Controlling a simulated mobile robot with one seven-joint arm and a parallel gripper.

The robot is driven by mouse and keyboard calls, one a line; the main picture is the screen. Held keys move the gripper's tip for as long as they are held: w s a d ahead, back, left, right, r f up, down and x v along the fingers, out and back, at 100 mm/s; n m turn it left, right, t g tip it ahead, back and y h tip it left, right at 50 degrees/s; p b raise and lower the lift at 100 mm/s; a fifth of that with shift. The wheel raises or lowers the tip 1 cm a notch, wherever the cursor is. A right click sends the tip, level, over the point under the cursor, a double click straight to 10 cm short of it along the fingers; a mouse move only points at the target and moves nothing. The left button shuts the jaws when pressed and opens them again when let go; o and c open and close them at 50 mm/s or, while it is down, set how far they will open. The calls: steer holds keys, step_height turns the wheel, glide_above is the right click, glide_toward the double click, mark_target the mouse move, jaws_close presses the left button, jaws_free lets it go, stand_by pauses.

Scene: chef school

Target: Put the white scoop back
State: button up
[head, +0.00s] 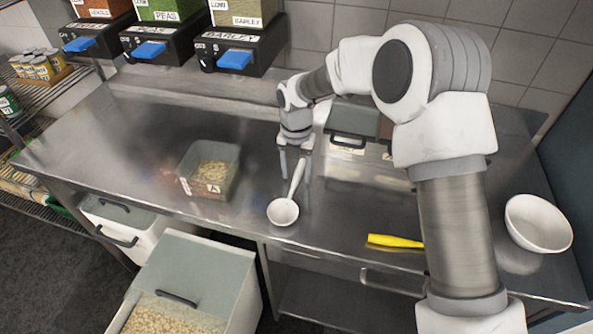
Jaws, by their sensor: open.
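The white scoop (283,211) is on the steel counter or just above it, its round bowl toward the front edge and its handle (297,179) pointing up and back. My gripper (294,178) points down over the handle, with one finger on each side of it. The jaws are open around the handle. I cannot tell whether a finger touches it. A clear container (209,171) with pale grain in it stands on the counter to the left of the scoop.
A yellow-handled tool (394,241) lies near the counter's front edge, and a white bowl (538,224) stands at the right. Dispensers (240,50) with blue levers hang at the back left. A lidded bin (190,275) of grain stands below the front edge. The counter's left part is clear.

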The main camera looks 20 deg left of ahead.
step_height(320, 180, up, 12)
steer(key=shift+w+r, duration=0.15)
steer(key=shift+r, duration=0.05)
stand_by(0.4)
steer(key=s+d+r+m+t, duration=0.2)
steer(key=s+d+r+m, duration=0.1)
steer(key=d+r+m, duration=0.55)
steer(key=s+d+r+m+t, duration=0.1)
steer(key=s+d+r+m, duration=0.2)
steer(key=d+r+m, duration=0.6)
steer(key=s+d+f+m+t, duration=0.1)
steer(key=s+d+f+m, duration=0.1)
steer(key=s+d+m, duration=0.5)
steer(key=s+d+f+m+t, duration=0.1)
steer(key=s+d+m+t, duration=0.1)
steer(key=s+d+m, duration=0.5)
steer(key=d+m, duration=0.3)
steer(key=m, duration=0.2)
steer(key=shift+s+d+f+m, duration=0.25)
steer(key=shift+d+f+m, duration=0.1)
